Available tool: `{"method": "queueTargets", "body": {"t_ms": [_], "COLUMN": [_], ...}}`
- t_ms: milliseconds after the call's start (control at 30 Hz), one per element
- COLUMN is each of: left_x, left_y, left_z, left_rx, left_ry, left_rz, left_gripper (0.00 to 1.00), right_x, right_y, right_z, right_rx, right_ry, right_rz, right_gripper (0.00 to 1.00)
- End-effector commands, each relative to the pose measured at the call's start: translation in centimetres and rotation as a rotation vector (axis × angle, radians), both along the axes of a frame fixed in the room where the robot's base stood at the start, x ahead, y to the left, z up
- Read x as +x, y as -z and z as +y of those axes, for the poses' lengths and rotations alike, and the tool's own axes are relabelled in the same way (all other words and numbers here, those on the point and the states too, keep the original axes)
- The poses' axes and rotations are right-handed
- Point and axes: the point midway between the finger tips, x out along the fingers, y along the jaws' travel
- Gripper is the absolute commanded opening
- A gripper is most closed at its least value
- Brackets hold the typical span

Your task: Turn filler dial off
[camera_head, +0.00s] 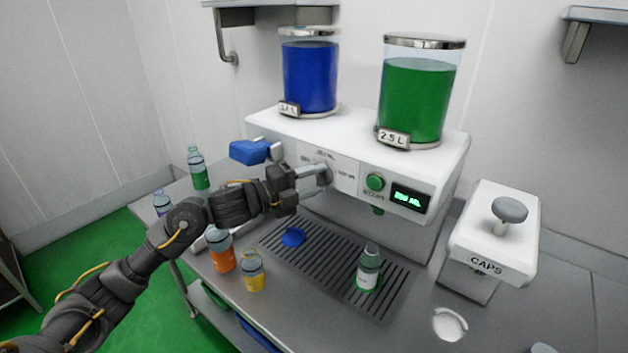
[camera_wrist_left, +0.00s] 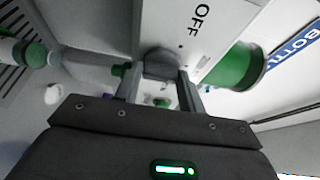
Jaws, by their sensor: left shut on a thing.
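The white filler machine (camera_head: 285,133) stands on the steel table with a blue tank (camera_head: 310,78) and a green tank (camera_head: 418,100) on top. Its dial (camera_head: 323,172) is on the front panel, left of a round green button (camera_head: 375,182). My left gripper (camera_head: 318,182) is at the dial with its fingers shut on it. In the left wrist view the dial (camera_wrist_left: 160,62) sits between the fingertips (camera_wrist_left: 163,85), below printed "OFF" lettering. The dial's exact angle is hard to read. My right gripper is not in view.
Orange (camera_head: 222,250) and yellow (camera_head: 252,270) bottles stand near my left arm. A caps dispenser (camera_head: 490,240) is at right. A blue block (camera_head: 250,151) juts out at the machine's left.

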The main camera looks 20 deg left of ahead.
Motion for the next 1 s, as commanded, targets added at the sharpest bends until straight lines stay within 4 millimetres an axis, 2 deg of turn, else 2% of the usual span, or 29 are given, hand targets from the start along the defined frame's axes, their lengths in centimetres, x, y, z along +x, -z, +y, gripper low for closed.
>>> {"method": "queueTargets", "body": {"t_ms": [533,1000], "left_x": [0.0,0.0], "left_y": [0.1,0.2], "left_z": [-0.1,-0.1], "left_rx": [-0.053,-0.403], "left_ry": [0.002,0.002], "left_rz": [0.019,0.155], "left_gripper": [0.16,0.16], "right_x": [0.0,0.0], "right_y": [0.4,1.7], "right_z": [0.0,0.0], "right_rx": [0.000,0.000], "right_ry": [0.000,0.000], "right_rz": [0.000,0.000], "right_gripper": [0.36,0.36]}}
